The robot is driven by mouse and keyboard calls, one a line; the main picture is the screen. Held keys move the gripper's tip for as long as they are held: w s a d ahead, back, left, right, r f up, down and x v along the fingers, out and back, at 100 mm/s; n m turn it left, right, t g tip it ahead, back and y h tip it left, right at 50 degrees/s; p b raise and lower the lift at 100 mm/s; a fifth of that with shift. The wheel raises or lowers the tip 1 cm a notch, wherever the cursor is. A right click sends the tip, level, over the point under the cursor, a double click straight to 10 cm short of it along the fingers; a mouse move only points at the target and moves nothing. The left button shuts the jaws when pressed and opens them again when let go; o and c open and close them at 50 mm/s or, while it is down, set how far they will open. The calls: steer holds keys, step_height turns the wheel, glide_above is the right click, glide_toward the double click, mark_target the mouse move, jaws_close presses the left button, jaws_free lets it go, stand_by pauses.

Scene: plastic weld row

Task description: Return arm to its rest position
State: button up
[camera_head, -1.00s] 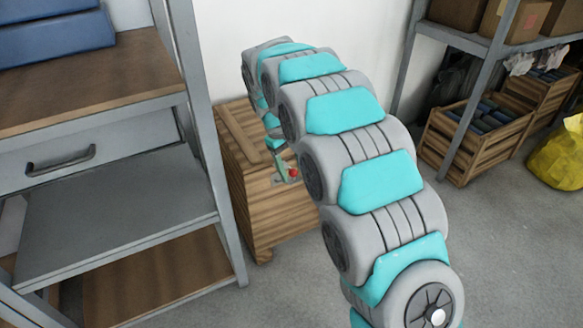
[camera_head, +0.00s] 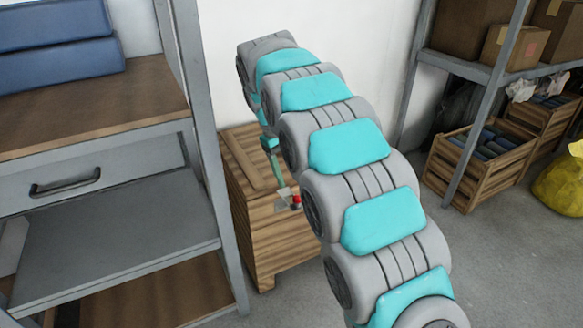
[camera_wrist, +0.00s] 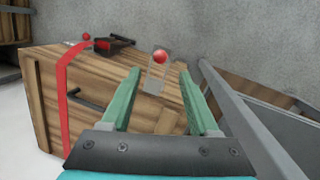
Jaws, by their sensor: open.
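My gripper (camera_wrist: 160,75) is open, its two green fingers spread with nothing between them. In the wrist view the fingers point toward a wooden cabinet (camera_wrist: 50,105) with a grey plate and a red ball knob (camera_wrist: 160,57) on it. The knob appears beyond the fingertips, apart from them. In the head view my arm arches up over the wooden cabinet (camera_head: 265,225), and one green finger of my gripper (camera_head: 277,170) shows near the red knob (camera_head: 296,201). The rest of the gripper is hidden behind the arm.
A metal-framed workbench (camera_head: 115,225) with a drawer stands close on the left, blue cases (camera_head: 60,45) on top. A rack (camera_head: 485,115) with cartons and wooden crates (camera_head: 475,160) is at right, beside a yellow bag (camera_head: 562,185). The wrist view shows a red strip (camera_wrist: 65,100) and a dark handle (camera_wrist: 90,100).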

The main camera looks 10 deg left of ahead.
steer(key=s+d+r+m+g, duration=0.1)
steer(key=s+d+r+m, duration=0.1)
steer(key=s+d, duration=0.65)
steer(key=s+d+r+m, duration=0.1)
steer(key=s+d+m, duration=0.2)
steer(key=s+d, duration=0.55)
steer(key=s+d+f+m+y, duration=0.1)
steer(key=s+d+f+m, duration=0.1)
steer(key=s, duration=0.9)
steer(key=s+d+f+m+g+y, duration=0.1)
steer(key=s+d+f, duration=0.3)
steer(key=s, duration=0.8)
steer(key=shift+s+f+m+y, duration=0.2)
steer(key=shift+s+m+y, duration=0.1)
steer(key=shift+m, duration=0.3)
steer(key=shift+d, duration=0.1)
